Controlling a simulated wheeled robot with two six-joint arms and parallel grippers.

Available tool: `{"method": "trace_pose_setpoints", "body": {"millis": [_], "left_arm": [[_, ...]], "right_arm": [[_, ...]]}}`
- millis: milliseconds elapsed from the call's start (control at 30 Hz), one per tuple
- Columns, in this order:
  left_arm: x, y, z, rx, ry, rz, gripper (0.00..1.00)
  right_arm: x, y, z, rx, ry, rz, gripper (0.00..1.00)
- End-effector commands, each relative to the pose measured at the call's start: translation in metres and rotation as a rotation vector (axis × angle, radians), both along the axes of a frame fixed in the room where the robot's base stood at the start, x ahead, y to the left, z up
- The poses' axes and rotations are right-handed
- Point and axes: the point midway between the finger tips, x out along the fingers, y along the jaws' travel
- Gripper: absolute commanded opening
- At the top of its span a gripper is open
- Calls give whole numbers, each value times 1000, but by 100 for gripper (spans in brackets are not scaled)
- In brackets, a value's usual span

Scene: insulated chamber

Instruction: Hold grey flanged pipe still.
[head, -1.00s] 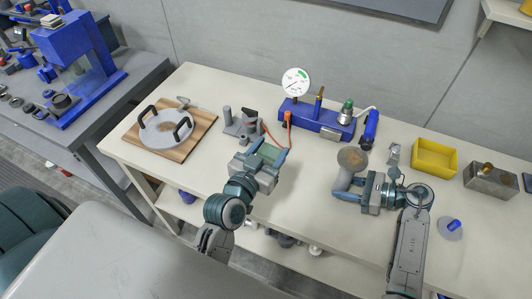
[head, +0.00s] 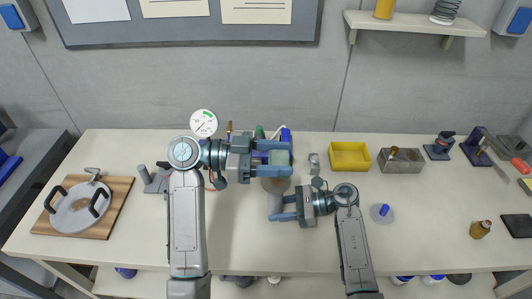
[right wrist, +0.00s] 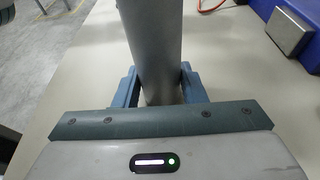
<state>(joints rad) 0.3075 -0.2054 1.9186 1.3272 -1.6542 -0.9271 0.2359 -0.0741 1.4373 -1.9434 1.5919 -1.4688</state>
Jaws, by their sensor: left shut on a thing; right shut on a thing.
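The grey flanged pipe (head: 275,204) stands on the table in the head view, its round brownish flange face (head: 277,185) at the top. My right gripper (head: 284,207) is shut around its body from the right. In the right wrist view the grey tube (right wrist: 153,45) sits between the two blue fingers of my right gripper (right wrist: 157,88). Whether the block touches the flange cannot be told.
A blue fixture (head: 287,136) with a round gauge (head: 204,123) stands behind, partly hidden by my left arm. A yellow bin (head: 349,156), a metal box (head: 401,160) and a disc with a blue knob (head: 382,212) lie right. A wooden board (head: 117,192) with a pan is far left.

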Motion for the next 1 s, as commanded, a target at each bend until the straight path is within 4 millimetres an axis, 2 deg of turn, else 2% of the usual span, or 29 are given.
{"method": "trace_pose_setpoints", "body": {"millis": [267,1000], "left_arm": [[-3,-1,-11,0,2,-23,32],[1,0,-79,2,2,-20,32]], "right_arm": [[0,0,1,1,-1,0,8],[0,0,1,1,-1,0,8]]}}
